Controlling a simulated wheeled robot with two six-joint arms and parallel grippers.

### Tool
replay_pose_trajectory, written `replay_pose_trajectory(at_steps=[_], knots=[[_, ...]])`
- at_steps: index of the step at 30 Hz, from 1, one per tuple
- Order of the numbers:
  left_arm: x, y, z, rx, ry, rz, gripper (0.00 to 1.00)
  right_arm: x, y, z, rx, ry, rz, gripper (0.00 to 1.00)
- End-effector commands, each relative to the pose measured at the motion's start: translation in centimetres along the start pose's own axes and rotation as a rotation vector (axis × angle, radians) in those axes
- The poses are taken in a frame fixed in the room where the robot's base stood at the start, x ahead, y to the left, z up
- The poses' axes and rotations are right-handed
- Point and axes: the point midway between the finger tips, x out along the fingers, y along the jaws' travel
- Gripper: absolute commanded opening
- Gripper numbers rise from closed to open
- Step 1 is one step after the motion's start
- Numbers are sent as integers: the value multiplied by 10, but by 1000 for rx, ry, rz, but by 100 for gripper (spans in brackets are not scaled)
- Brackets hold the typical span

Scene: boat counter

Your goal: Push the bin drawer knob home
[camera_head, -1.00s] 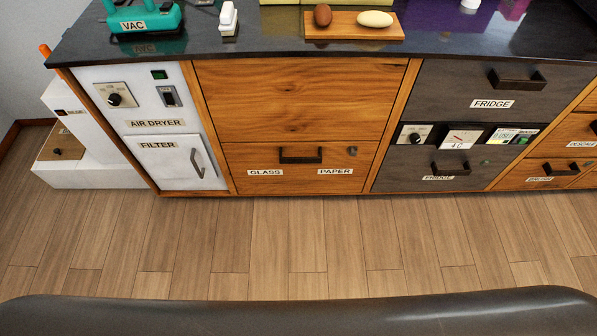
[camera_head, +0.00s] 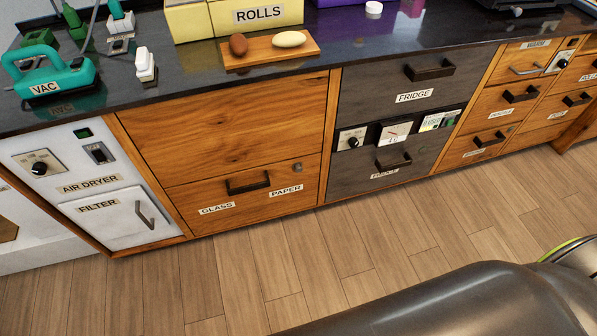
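The bin drawer (camera_head: 245,190) is a wooden front labelled GLASS and PAPER, low in the counter left of centre. It looks flush with the panel above it. Its dark bar handle (camera_head: 248,183) is near the top middle. The small round grey knob (camera_head: 298,167) sits at the drawer's upper right; I cannot tell from here how far it stands out. Neither of my grippers is in view.
The air dryer panel (camera_head: 90,184) with its filter door is left of the drawer. The grey fridge drawers (camera_head: 400,88) are to the right. A dark counter top (camera_head: 190,80) runs above, bearing several items. The wooden floor (camera_head: 200,280) in front is clear.

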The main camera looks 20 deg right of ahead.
Motion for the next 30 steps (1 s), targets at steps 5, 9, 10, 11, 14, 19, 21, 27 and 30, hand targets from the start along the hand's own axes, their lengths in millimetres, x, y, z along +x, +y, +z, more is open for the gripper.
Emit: replay_pose_trajectory(at_steps=[5,9,10,11,14,19,21,27,30], knots=[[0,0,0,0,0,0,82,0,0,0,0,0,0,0],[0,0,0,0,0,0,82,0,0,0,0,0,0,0],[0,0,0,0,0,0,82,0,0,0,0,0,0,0],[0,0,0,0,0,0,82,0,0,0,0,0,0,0],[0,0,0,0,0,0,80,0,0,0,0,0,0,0],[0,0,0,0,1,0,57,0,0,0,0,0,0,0],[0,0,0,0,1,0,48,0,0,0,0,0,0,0],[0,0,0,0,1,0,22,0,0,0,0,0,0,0],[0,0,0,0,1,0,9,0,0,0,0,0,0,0]])
